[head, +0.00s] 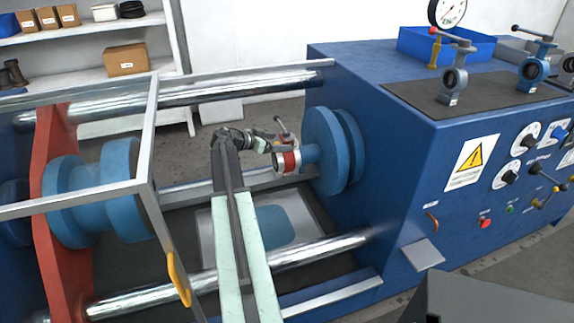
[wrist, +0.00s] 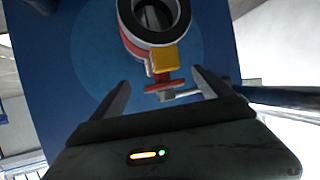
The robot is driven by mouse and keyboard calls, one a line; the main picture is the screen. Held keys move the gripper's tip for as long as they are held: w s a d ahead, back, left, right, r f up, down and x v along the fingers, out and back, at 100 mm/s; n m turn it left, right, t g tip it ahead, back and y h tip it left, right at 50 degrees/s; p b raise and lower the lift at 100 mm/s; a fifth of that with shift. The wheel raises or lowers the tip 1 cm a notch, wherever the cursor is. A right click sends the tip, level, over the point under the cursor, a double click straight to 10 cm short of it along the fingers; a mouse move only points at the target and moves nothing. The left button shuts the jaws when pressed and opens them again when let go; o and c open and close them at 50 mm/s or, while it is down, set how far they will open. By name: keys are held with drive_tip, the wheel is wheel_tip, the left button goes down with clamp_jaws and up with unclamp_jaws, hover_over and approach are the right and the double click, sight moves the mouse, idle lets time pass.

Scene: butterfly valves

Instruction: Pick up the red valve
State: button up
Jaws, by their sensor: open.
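The red valve (head: 290,160) has a red body with a metallic ring and a small handle on top. In the head view it sits at the end of the blue round hub of the machine. In the wrist view the valve (wrist: 128,38) shows a dark ring, a yellow block and a red flange with a metal lever. My gripper (wrist: 160,78) is open, and the flange and lever appear between its fingers; whether they touch is unclear. In the head view my gripper (head: 264,142) is just left of the valve, small and partly hidden by my arm.
The blue machine (head: 380,140) fills the right. Metal rods (head: 240,86) run left from it, above and below the valve. A grey frame (head: 150,130) with a yellow handle stands at left. Other valves (head: 455,75) stand on the machine top near a blue bin (head: 415,45).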

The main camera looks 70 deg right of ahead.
sight(292, 140)
drive_tip(key=shift+b+x, duration=0.4)
drive_tip(key=shift+x, duration=0.6)
drive_tip(key=b+x, duration=0.1)
drive_tip(key=x, duration=0.4)
drive_tip(key=shift+s+d+b, duration=0.2)
drive_tip(key=shift+d+b, duration=0.1)
drive_tip(key=shift+d, duration=0.15)
drive_tip(key=shift+r, duration=0.15)
drive_tip(key=c, duration=1.9)
drive_tip(key=shift+r, duration=0.15)
